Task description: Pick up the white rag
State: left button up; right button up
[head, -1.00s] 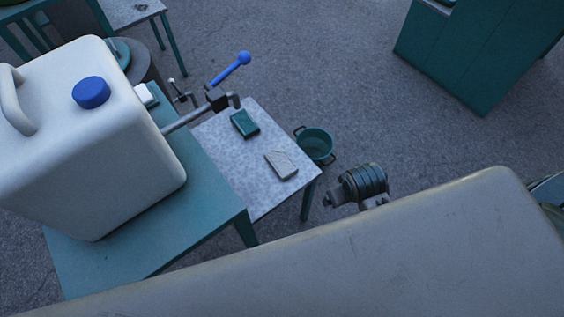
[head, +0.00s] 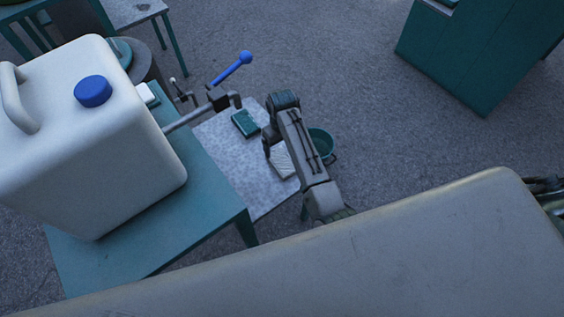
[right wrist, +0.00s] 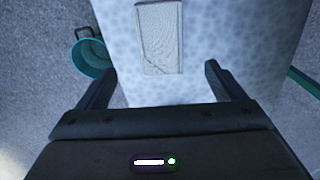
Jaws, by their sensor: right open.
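The white rag (head: 281,162) lies flat as a folded, pale rectangle on a small speckled table (head: 222,150). In the head view my right arm covers part of it. In the right wrist view the white rag (right wrist: 160,38) shows beyond the fingers, near the middle. My right gripper (right wrist: 160,72) is open, with its two fingers wide apart and nothing between them. In the head view the right gripper (head: 268,150) points down by the rag, but its fingertips are hard to make out. I cannot tell its exact height above the table. My left gripper is not in view.
A teal folded item (head: 245,123) lies near the rag. A green bucket (head: 322,143) stands beside the table. A large white jerrycan (head: 100,150) stands on a teal table (head: 215,207) at left.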

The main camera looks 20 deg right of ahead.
send_over(282, 161)
notch_tip(282, 161, down, 4)
jog(key=shift+f, duration=0.65)
notch_tip(282, 161, down, 4)
jog(key=shift+f, duration=0.35)
jog(key=c, duration=1)
jog(key=shift+c, duration=0.4)
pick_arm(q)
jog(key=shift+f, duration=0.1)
pick_arm(e)
notch_tip(282, 161, up, 10)
